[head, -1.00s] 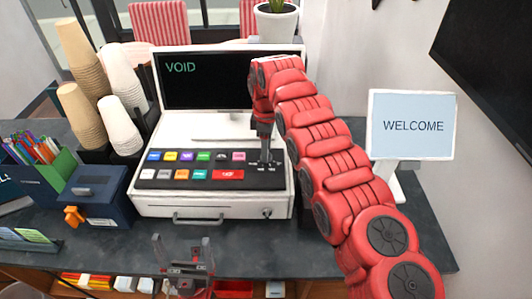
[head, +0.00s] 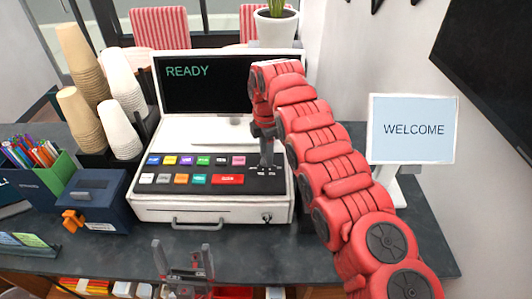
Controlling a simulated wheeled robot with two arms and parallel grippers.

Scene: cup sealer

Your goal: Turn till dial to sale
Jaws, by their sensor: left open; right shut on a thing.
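The till (head: 165,207) stands on the dark counter with a keypad of coloured keys, and its screen (head: 190,90) reads READY. My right gripper (head: 267,164) points down at the right end of the keypad and is shut on the dial there. The dial itself is mostly hidden by the fingers, so its exact setting cannot be read. My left gripper (head: 183,262) is open and empty, low in front of the till near the counter's front edge.
Stacked cups (head: 120,128) and a dark blue box (head: 98,203) stand left of the till. A pen holder (head: 30,155) is further left. A WELCOME sign (head: 412,128) stands at the right. A potted plant (head: 275,25) is behind the screen.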

